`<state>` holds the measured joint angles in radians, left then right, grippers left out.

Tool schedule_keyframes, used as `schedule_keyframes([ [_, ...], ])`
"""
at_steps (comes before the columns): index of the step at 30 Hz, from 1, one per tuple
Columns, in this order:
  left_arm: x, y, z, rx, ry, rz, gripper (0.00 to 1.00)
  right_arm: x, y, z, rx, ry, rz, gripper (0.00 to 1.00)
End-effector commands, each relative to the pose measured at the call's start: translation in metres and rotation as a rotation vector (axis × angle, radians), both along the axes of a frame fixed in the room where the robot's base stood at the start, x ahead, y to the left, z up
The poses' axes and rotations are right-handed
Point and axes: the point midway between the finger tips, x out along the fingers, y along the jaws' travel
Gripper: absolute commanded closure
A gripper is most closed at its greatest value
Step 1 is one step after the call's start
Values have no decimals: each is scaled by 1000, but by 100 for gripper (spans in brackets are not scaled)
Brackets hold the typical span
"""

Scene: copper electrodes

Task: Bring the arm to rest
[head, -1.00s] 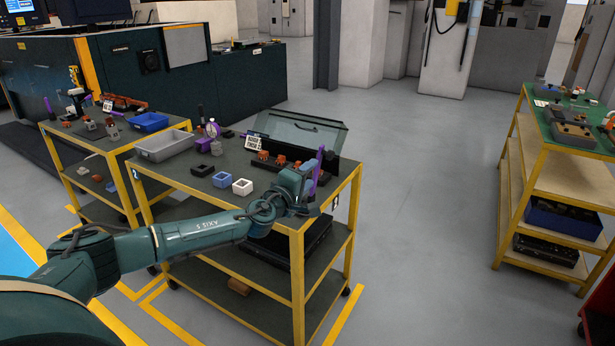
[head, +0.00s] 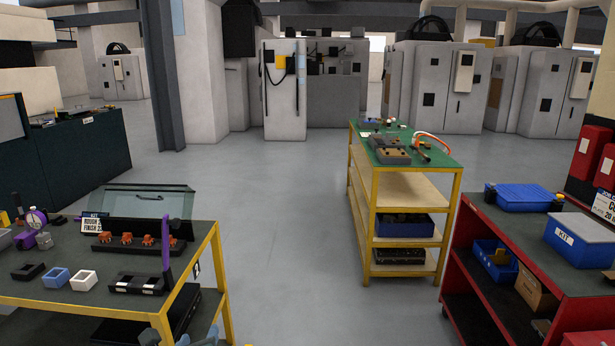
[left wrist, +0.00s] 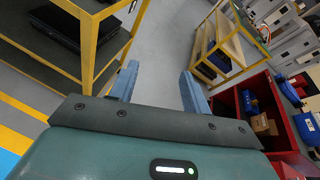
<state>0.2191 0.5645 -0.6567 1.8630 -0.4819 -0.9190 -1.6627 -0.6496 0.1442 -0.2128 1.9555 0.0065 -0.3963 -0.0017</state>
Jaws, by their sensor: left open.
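My left gripper shows in the left wrist view (left wrist: 158,86) with its two blue-grey fingers apart and nothing between them. It hangs above the floor, between a yellow-framed trolley and a red cart. In the head view only small bits of the arm show at the bottom edge. Several orange-brown copper electrodes (head: 127,239) stand in a dark holder on the near trolley (head: 196,262). A black block with a purple upright piece (head: 166,245) is at that trolley's front right. My right gripper is not in view.
A green-topped yellow trolley (head: 455,176) stands ahead to the right. A red cart (head: 480,240) with a blue lidded box (head: 523,196) and a grey-lidded kit box (head: 580,250) is at the right. The grey floor (head: 290,220) between the trolleys is free.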

Motion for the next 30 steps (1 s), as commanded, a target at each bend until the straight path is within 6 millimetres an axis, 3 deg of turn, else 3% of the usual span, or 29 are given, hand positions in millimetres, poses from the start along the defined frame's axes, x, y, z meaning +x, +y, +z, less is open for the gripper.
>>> schedule_keyframes([
  [1,-25,-8,-14,-228,54,98,52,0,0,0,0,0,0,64],
  [3,-57,-13,-28,-531,119,263,52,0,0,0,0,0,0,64],
  [9,-152,-15,-58,-1240,260,828,52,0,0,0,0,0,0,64],
  [15,-223,-12,-68,-1612,283,1307,52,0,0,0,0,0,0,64],
  [21,-279,-10,-68,-1820,236,1718,52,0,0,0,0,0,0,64],
  [24,-297,-10,-69,-1887,202,1866,52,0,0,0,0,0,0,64],
  [30,-271,-22,-98,-1996,217,1717,52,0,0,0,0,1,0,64],
])
